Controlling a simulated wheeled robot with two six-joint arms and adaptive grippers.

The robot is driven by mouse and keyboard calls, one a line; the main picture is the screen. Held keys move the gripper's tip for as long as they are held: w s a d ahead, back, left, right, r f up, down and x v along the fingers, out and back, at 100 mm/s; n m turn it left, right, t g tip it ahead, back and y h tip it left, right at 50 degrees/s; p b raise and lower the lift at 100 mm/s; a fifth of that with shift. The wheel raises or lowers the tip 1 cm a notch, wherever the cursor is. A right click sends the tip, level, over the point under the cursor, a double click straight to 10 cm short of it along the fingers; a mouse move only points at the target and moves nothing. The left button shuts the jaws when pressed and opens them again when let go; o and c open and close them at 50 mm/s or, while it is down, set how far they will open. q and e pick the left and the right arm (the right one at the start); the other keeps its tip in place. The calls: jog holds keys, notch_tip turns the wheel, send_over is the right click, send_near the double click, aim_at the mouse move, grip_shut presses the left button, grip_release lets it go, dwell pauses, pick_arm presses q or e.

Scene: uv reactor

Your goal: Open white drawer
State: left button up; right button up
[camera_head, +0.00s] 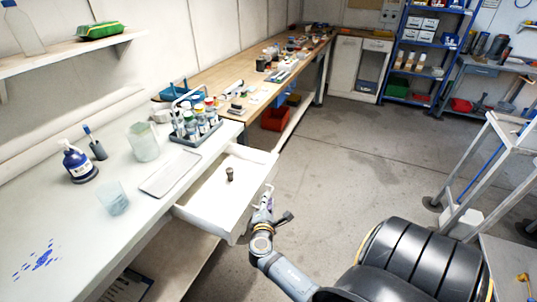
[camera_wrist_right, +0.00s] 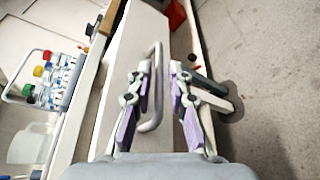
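The white drawer (camera_head: 208,193) is pulled out from under the white counter, and its inside shows in the head view. A small dark cylindrical object (camera_head: 230,174) stands in it. My right gripper (camera_head: 268,195) is at the drawer's outer front face. In the right wrist view the pale loop handle (camera_wrist_right: 157,85) of the drawer lies between the two purple-padded fingers of my right gripper (camera_wrist_right: 159,68). The fingers are apart, with a gap visible; the handle is nearer the left finger. I cannot tell whether they touch it. My left gripper is not in view.
The counter (camera_head: 120,240) holds a blue bottle (camera_head: 78,163), beakers (camera_head: 143,142), a flat white slab (camera_head: 170,174) and a bottle rack (camera_head: 195,130). A red bin (camera_head: 275,118) is beyond the drawer.

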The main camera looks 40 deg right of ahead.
jog(key=v, duration=0.5)
jog(key=shift+d+r, duration=0.1)
jog(key=shift+d, duration=0.05)
